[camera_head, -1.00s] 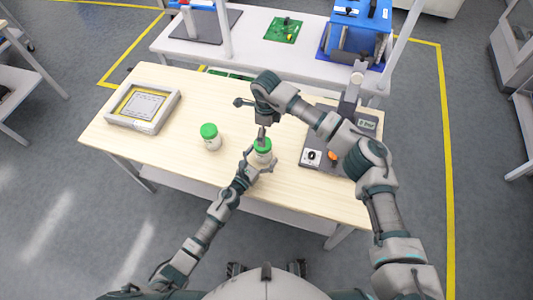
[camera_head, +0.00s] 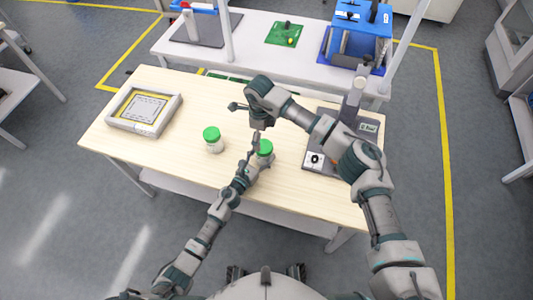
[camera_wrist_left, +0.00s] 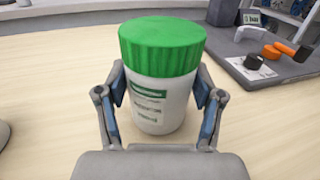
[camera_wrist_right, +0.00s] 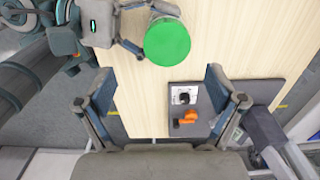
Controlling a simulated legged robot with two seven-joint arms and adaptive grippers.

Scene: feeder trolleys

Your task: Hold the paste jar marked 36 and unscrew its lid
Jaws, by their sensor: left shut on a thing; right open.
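A white jar (camera_wrist_left: 160,108) with a ribbed green lid (camera_wrist_left: 162,45) stands upright between the fingers of my left gripper (camera_wrist_left: 160,85), which is shut on its body. Its label is too small to read, so I cannot confirm a 36. The lid sits on the jar. In the head view the held jar's lid (camera_head: 265,147) is near the table's middle. My right gripper (camera_wrist_right: 160,83) is open and empty; in its wrist view the green lid (camera_wrist_right: 167,42) lies beyond its fingertips, apart from them. A second green-lidded jar (camera_head: 213,140) stands to the left.
A framed tray (camera_head: 145,112) lies at the table's left. A grey device (camera_head: 318,160) with a black knob and orange part is on the right. Behind is a white bench (camera_head: 262,52) with a blue machine (camera_head: 358,32). The table between tray and second jar is clear.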

